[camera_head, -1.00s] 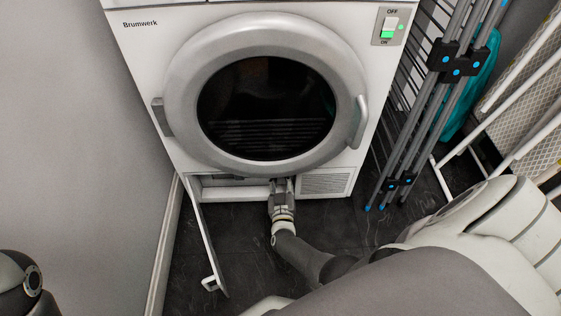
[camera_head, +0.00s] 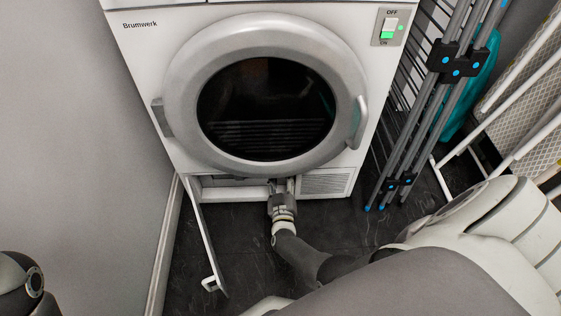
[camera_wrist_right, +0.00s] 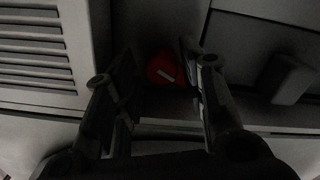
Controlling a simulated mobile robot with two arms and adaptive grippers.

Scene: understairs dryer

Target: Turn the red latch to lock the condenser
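The red latch (camera_wrist_right: 163,69) is a round red knob with a pale slanted bar mark, seen dimly inside the lower compartment in the right wrist view. My right gripper (camera_wrist_right: 155,85) has its two fingers apart, one on each side of the latch in that view. Whether they touch it cannot be told. In the head view my right gripper (camera_head: 281,188) reaches into the compartment opening under the dryer's round door, and its fingertips are mostly hidden. The condenser front (camera_wrist_right: 262,50) is dark and partly visible. My left gripper is out of view.
The open compartment flap (camera_head: 203,240) stands out at the left of the opening, near the wall. A vent grille (camera_head: 325,183) is right of the opening. Folded drying racks (camera_head: 420,110) stand right of the dryer (camera_head: 150,60). Dark floor lies clear in front.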

